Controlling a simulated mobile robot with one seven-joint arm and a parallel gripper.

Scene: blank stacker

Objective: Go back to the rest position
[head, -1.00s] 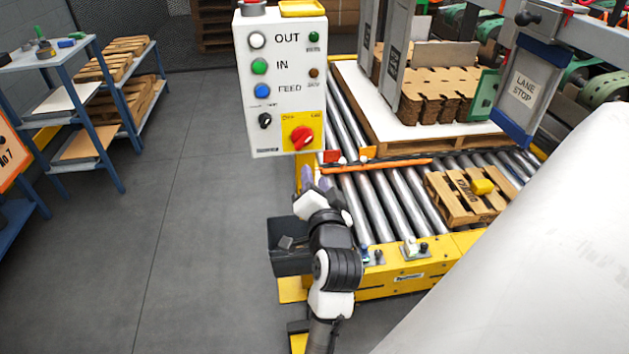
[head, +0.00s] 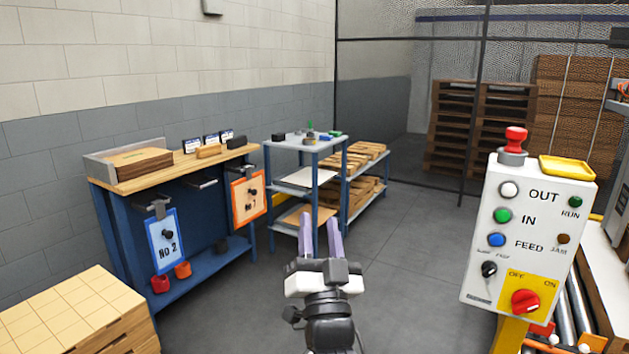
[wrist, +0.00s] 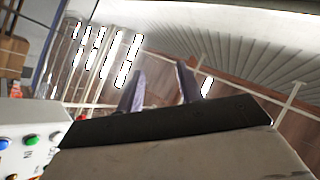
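My gripper (head: 320,238) shows in the lower middle of the head view, raised over the grey floor. Its two purple fingers stand upright and apart, with nothing between them. In the wrist view my gripper (wrist: 158,88) also has its fingers spread and empty, with the ceiling and brown racks behind them. It touches nothing that I can see. The control panel (head: 530,235) stands to its right, well apart from it.
A workbench (head: 165,180) with signs and a blue frame stands at the left. A shelf unit (head: 320,145) holding wooden slats is behind it. A wooden stack (head: 70,310) is at the lower left. The floor (head: 410,260) between bench and panel is clear.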

